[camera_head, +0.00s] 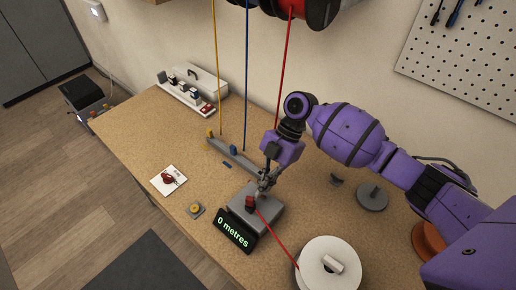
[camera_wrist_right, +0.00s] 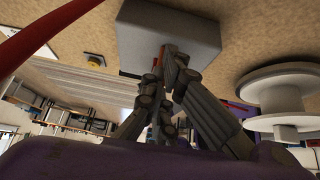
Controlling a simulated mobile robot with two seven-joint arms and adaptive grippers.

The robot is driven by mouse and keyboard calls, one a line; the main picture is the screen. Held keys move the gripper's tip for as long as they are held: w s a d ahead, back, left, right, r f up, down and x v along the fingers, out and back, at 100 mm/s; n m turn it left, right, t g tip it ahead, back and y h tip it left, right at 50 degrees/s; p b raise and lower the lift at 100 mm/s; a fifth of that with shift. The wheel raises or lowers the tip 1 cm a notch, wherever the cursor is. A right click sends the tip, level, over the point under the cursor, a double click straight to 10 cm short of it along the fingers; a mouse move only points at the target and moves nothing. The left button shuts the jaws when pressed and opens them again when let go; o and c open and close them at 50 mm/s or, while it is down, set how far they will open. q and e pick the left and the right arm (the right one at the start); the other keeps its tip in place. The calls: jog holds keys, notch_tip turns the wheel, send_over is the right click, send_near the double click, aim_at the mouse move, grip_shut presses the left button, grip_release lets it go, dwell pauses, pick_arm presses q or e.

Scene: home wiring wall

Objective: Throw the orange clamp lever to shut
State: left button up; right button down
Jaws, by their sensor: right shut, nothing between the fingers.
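A grey box-shaped device (camera_head: 263,213) stands near the table's front edge, with a dark display reading "0 metres" (camera_head: 234,231). A small red upright piece (camera_head: 249,202) sits on its top; I cannot tell whether this is the clamp lever, and no clearly orange lever shows on the device. A red cable (camera_head: 280,240) runs from the device to a white spool (camera_head: 327,267). My right gripper (camera_head: 263,189) is shut and empty, beside and just behind the red piece. In the right wrist view its fingertips (camera_wrist_right: 168,72) are close before the grey device (camera_wrist_right: 165,30). My left gripper is out of view.
A grey rail (camera_head: 235,157) with coloured blocks lies behind, under hanging yellow, blue and red cables. A white card (camera_head: 168,181) with a red item and a yellow button (camera_head: 195,209) lie left. A grey disc-based stand (camera_head: 372,197) is right. The left tabletop is mostly clear.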

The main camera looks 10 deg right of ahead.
aim_at(268, 195)
jog(key=d+f, duration=0.1)
jog(key=w+d+f, duration=0.1)
jog(key=d, duration=0.1)
jog(key=shift+h, duration=0.4)
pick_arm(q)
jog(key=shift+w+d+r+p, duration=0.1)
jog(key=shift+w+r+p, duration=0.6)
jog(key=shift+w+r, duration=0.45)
pick_arm(e)
jog(key=v, duration=0.7)
jog(key=shift+w+a, duration=0.25)
jog(key=shift+w, duration=0.1)
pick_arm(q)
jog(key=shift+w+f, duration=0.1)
pick_arm(e)
jog(key=shift+s+r, duration=0.1)
